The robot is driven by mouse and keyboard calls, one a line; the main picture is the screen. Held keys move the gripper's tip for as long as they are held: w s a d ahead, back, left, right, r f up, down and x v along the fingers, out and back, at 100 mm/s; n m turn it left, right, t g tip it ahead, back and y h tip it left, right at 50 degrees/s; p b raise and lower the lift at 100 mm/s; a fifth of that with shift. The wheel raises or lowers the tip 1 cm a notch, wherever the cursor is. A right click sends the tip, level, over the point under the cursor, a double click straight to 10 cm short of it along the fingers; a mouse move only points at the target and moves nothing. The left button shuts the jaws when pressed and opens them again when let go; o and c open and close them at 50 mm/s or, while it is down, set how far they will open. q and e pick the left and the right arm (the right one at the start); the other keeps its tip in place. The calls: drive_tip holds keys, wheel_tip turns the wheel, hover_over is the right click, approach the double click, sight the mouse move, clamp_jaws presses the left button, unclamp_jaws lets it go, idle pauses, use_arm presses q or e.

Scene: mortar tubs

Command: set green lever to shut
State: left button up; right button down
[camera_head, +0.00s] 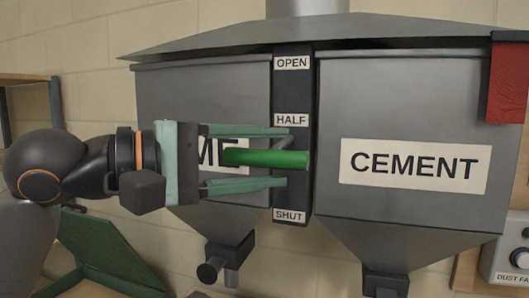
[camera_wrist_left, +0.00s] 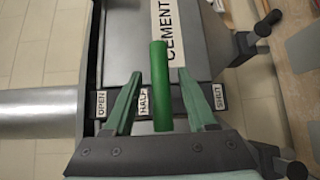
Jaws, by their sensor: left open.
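The green lever (camera_head: 278,159) sticks out from a dark upright plate marked OPEN (camera_head: 292,63), HALF (camera_head: 291,120) and SHUT (camera_head: 289,215). It stands between HALF and SHUT, somewhat nearer HALF. My left gripper (camera_head: 288,157) is open, with one finger above the lever and one below. The lever's root is partly hidden. My right gripper is not in view.
A grey hopper marked CEMENT (camera_head: 415,167) stands right of the plate. Another hopper (camera_head: 200,100), its label partly covered by my gripper, stands left. A red piece (camera_head: 507,85) hangs at the upper right. A green panel (camera_head: 105,250) is low left.

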use_arm(q)
clamp_jaws()
idle(0.4)
idle(1.0)
